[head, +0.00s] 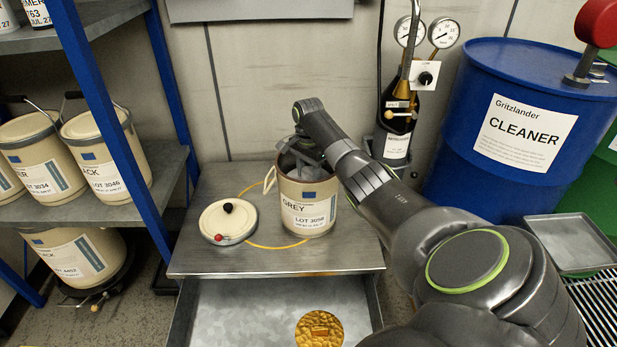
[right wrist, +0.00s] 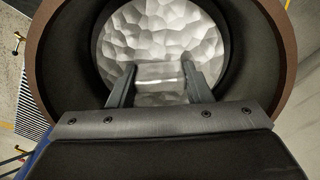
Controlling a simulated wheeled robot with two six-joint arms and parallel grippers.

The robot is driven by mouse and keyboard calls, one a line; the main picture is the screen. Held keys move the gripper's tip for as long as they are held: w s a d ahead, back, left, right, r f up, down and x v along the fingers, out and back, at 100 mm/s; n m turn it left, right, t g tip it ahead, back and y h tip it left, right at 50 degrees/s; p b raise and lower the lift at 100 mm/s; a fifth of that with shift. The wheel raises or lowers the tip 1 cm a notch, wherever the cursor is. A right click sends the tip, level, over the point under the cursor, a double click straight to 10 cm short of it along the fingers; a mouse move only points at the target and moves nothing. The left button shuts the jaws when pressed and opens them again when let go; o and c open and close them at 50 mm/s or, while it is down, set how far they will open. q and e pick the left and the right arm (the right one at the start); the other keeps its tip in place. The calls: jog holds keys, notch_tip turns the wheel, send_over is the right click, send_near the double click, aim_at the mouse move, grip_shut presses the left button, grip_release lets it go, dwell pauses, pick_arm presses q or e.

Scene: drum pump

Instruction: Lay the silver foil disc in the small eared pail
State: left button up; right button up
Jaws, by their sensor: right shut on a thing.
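The small eared pail (head: 308,212) is cream, labelled GREY, and stands open on a grey metal bench. My right gripper reaches down into its mouth from above in the head view (head: 303,152). In the right wrist view, the silver foil disc (right wrist: 160,35) lies inside the pail's round brown rim (right wrist: 283,50), within the dark inner wall. My right fingers (right wrist: 160,82) are shut on the disc's raised tab. I cannot tell whether the disc touches the pail's bottom. My left gripper is not in view.
A cream lid (head: 228,221) with a red and a black knob lies left of the pail. A gold foil disc (head: 319,330) lies in the tray below. A blue CLEANER drum (head: 480,85) and a gauge stand (head: 397,140) stand to the right. Shelved pails (head: 105,150) are at left.

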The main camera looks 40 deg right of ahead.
aim_at(309, 171)
jog(key=shift+f, duration=0.5)
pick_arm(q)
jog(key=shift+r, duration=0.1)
pick_arm(e)
jog(key=shift+r, duration=0.1)
jog(key=o, duration=1)
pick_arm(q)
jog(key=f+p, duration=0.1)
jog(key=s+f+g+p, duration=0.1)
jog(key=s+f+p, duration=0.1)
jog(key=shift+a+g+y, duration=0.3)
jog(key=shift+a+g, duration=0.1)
pick_arm(e)
notch_tip(309, 171, up, 12)
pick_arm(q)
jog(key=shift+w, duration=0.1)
